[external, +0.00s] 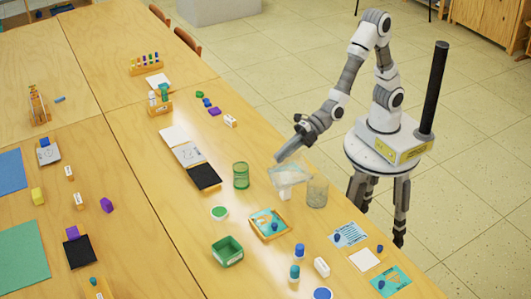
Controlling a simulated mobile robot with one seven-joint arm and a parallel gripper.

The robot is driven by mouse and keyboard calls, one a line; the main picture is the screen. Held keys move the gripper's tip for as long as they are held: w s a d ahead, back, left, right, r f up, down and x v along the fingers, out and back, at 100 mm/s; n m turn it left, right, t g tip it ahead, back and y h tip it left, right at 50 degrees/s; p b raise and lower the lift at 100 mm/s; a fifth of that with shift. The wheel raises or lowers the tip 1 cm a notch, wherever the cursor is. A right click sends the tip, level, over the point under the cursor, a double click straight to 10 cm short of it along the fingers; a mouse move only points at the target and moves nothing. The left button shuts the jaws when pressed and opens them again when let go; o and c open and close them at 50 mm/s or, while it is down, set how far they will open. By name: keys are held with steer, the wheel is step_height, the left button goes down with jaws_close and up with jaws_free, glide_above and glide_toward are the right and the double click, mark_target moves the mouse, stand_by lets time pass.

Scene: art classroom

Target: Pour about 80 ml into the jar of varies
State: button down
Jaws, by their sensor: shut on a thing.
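My gripper (291,147) is over the right edge of the long wooden table, pointing down and to the left. It is shut on a see-through vessel (287,175) with a pale rim, just below the fingers. The vessel looks tilted; the exact grip and its liquid level cannot be made out. A clear glass jar (317,192) stands upright close to its right. A green glass jar (241,175) stands upright to the left, apart from the vessel. Which jar the task names cannot be told, and I see no stream of liquid.
A wooden tray (287,234) with a teal card and a green box (227,251) lie in front. Small bottles (295,272) stand nearer the camera. A black panel (204,177) lies left of the green jar. Cards (349,234) lie to the right.

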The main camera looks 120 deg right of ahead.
mark_target(272, 159)
steer(key=shift+s+a+r+t+b, duration=0.25)
steer(key=shift+s+r+t+b, duration=0.45)
steer(key=shift+b, duration=0.4)
stand_by(0.8)
steer(key=shift+w+d+p, duration=0.1)
steer(key=shift+p, duration=0.35)
steer(key=p, duration=0.1)
steer(key=w+g+p, duration=0.1)
steer(key=w+f+g+p, duration=0.1)
steer(key=p, duration=0.1)
steer(key=shift+w+d, duration=0.2)
steer(key=shift+d, duration=0.15)
steer(key=shift+w+d+f+m+g+p, duration=0.15)
steer(key=shift+w+m+g+p, duration=0.2)
steer(key=shift+g+p, duration=0.45)
steer(key=shift+w+f+p, duration=0.15)
steer(key=shift+w+p, duration=0.15)
steer(key=shift+p, duration=0.3)
steer(key=shift+w+f+g, duration=0.1)
steer(key=shift+f+g, duration=0.4)
steer(key=shift+w+d+y+p, duration=0.1)
steer(key=shift+w+y+p, duration=0.05)
steer(key=shift+y+p, duration=0.15)
steer(key=shift+w+f+g, duration=0.1)
steer(key=shift+f+g, duration=0.05)
steer(key=shift+g, duration=0.15)
